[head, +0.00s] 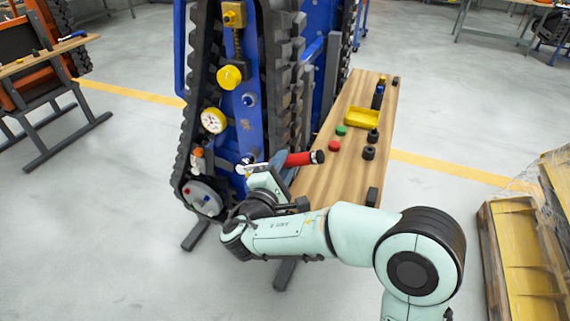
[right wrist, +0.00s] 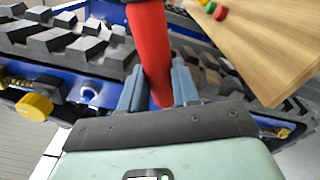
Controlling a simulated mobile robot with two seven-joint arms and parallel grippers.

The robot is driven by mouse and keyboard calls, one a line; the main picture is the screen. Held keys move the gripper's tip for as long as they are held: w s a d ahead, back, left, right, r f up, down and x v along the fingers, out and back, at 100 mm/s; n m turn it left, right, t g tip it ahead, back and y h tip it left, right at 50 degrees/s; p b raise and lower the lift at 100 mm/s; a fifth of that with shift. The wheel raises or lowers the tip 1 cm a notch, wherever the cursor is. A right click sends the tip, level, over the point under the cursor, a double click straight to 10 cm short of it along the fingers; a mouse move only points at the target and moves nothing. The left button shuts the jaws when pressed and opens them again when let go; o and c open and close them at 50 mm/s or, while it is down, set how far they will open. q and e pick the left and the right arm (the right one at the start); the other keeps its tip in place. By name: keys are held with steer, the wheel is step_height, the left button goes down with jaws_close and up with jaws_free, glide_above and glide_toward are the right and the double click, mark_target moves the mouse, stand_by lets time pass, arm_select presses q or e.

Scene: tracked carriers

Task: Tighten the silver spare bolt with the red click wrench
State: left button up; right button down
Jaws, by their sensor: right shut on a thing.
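The red click wrench (head: 300,159) lies roughly level beside the blue tracked carrier (head: 250,125). Its black end points right, toward the wooden bench, and its silver head end is at the left, close to the carrier's lower part. My right gripper (head: 273,168) is shut on the wrench's red handle. In the right wrist view, the red handle (right wrist: 150,45) stands between the two blue-grey fingers (right wrist: 158,88). I cannot pick out the silver spare bolt; the wrench head and my gripper crowd that area, so I cannot tell whether they touch. My left gripper is not in view.
The carrier has a gauge (head: 213,120) and a yellow knob (head: 229,77). A yellow pallet (head: 520,250) stands at right.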

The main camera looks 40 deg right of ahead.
arm_select(q)
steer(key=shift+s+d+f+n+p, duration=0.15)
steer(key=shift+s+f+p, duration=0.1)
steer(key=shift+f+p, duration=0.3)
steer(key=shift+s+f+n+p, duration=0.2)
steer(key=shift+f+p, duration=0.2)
steer(key=shift+p, duration=0.2)
arm_select(e)
steer(key=shift+w+a+r+n, duration=0.15)
steer(key=shift+w+r+n, duration=0.2)
steer(key=shift+n, duration=0.15)
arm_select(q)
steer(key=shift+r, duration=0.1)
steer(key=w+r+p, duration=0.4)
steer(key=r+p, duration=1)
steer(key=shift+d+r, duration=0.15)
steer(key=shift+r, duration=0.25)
arm_select(e)
steer(key=w+a+r+n, duration=0.2)
steer(key=w+r+n, duration=0.3)
steer(key=n, duration=0.1)
steer(key=shift+w+a+r+n, duration=0.2)
steer(key=shift+w+r+n, duration=0.1)
steer(key=shift+w+n, duration=0.1)
steer(key=shift+s, duration=0.1)
